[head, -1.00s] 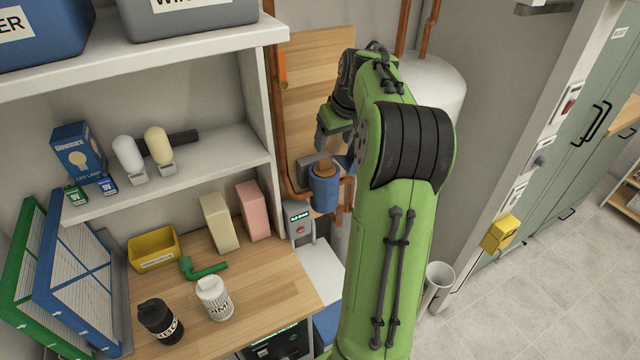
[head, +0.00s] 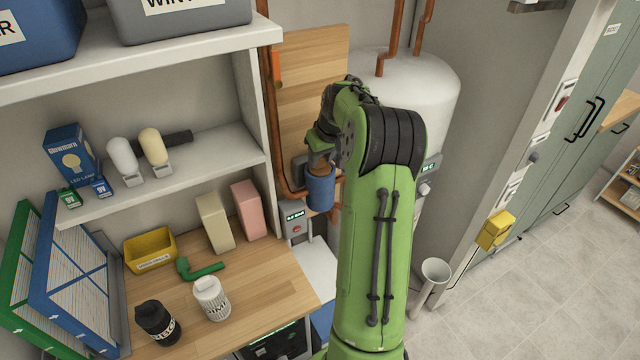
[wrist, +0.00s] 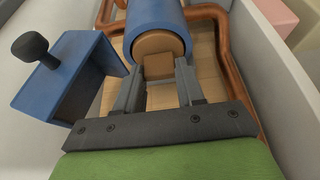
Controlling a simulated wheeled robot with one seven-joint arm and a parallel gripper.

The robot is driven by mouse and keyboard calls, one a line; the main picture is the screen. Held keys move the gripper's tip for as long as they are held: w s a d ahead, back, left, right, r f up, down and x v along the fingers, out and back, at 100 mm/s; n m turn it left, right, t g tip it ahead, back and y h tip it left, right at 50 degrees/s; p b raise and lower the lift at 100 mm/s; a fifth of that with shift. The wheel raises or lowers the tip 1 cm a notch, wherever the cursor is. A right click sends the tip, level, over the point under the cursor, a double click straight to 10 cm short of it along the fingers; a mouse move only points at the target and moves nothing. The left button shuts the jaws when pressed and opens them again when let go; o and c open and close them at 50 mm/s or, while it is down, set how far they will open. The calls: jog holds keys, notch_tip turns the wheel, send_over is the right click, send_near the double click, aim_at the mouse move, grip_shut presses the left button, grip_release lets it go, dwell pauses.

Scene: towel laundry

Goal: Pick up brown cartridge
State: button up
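The brown cartridge (wrist: 160,46) sits in the open end of a blue cylindrical housing (wrist: 156,16), with a square brown tab (wrist: 158,67) facing my gripper. My gripper (wrist: 160,73) is open, its two grey fingers on either side of the tab, with what looks like a small gap at each. In the head view, my gripper (head: 318,152) is just above the blue housing (head: 321,192). A bit of the brown cartridge (head: 319,170) shows at the housing's top. Most of the cartridge is hidden inside the housing.
Copper pipes (wrist: 222,30) run around the housing. A blue bracket with a black knob (wrist: 70,75) is close to my gripper on the left in the wrist view. A white tank (head: 425,85) stands to the right. A shelf (head: 225,150) and wooden counter (head: 265,285) are to the left.

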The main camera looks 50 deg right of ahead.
grip_shut()
notch_tip(320, 180, up, 18)
jog(key=p, duration=0.3)
jog(key=shift+p, duration=0.3)
